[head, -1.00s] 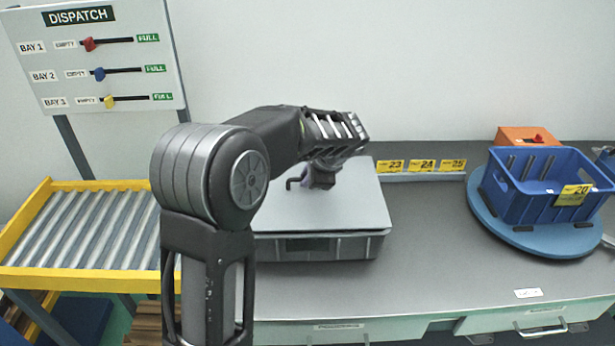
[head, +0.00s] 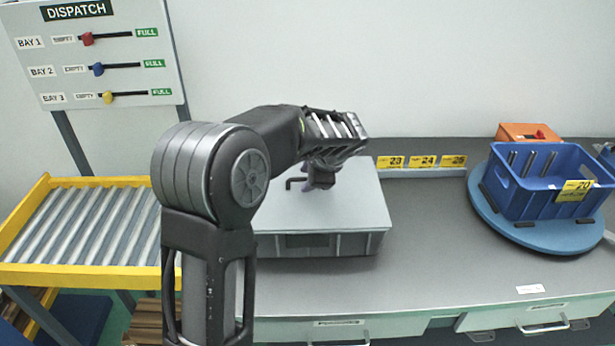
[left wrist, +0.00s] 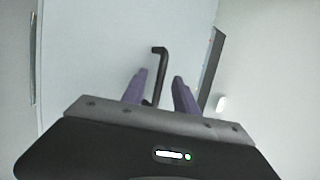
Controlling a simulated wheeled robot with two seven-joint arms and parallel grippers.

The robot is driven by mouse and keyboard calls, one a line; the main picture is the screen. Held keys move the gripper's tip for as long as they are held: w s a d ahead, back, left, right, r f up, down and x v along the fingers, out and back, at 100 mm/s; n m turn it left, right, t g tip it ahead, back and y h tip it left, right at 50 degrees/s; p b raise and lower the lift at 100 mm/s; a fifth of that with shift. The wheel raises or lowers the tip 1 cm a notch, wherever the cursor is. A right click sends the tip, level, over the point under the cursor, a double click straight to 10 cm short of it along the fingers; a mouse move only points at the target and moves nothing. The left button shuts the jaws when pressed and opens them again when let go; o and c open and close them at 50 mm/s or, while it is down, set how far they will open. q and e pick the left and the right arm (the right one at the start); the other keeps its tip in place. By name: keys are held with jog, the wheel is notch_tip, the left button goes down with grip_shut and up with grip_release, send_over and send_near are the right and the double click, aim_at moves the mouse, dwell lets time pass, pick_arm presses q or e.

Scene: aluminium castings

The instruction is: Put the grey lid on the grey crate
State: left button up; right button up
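The grey lid (head: 350,212) lies flat on top of the grey crate (head: 355,245) on the bench, with its edges appearing lined up with the crate. A dark bent handle (head: 293,184) stands up from the lid; it also shows in the left wrist view (left wrist: 159,65). My left gripper (head: 318,184) is low over the lid at the handle. In the left wrist view its purple fingers (left wrist: 160,78) are apart, with the handle between them and a gap beside it. My left arm hides the left part of the crate and lid.
A blue crate (head: 545,204) stands on a blue turntable (head: 560,238) at the right, with an orange bin (head: 515,132) behind. A yellow-framed roller conveyor (head: 80,279) is at the left. Bench space right of the grey crate is clear (head: 430,235).

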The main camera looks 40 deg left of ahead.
pick_arm(q)
jog(key=b+v, duration=0.1)
jog(key=v, duration=0.6)
jog(key=shift+d+r, duration=0.2)
jog(key=shift+r, duration=0.1)
jog(key=shift+s, duration=0.1)
dwell(0.7)
